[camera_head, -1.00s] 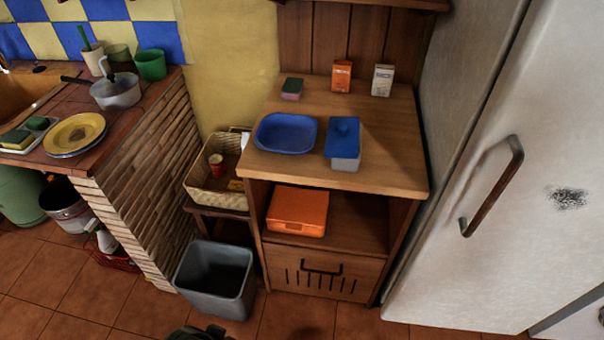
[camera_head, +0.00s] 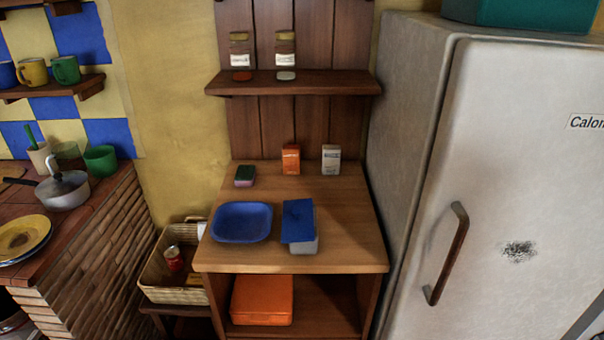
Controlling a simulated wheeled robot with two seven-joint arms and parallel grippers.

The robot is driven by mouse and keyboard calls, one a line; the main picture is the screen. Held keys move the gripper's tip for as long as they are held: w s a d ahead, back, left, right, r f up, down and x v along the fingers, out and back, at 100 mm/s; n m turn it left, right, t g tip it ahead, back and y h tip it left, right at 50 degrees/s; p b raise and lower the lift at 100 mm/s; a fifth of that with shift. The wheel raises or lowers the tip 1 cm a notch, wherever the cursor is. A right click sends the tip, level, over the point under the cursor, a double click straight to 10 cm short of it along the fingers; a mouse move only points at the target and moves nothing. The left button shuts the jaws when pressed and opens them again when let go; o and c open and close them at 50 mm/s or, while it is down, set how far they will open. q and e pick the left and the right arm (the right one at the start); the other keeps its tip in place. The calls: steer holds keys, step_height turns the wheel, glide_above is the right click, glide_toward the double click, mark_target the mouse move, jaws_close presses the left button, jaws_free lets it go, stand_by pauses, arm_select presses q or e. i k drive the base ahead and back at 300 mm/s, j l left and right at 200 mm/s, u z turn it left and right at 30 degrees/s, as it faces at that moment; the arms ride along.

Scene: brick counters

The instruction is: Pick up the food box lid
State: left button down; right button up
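A pale food box (camera_head: 305,247) stands on the wooden cabinet top, right of the middle. Its blue lid (camera_head: 298,218) covers its top; I cannot tell whether it is pressed fully down. A blue dish (camera_head: 241,222) is close by on its left. Neither of my grippers is in view.
An orange box (camera_head: 262,299) sits on the shelf below the cabinet top. A sponge (camera_head: 244,176), an orange carton (camera_head: 291,158) and a white carton (camera_head: 331,159) stand at the back. The fridge (camera_head: 510,190) walls the right side. The cabinet top's front right is clear.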

mark_target(297, 220)
steer(key=i+l+u, duration=0.1)
steer(key=l, duration=0.45)
steer(key=i+l+u, duration=0.1)
steer(key=l, duration=1)
steer(key=i+u, duration=0.05)
steer(key=i, duration=0.05)
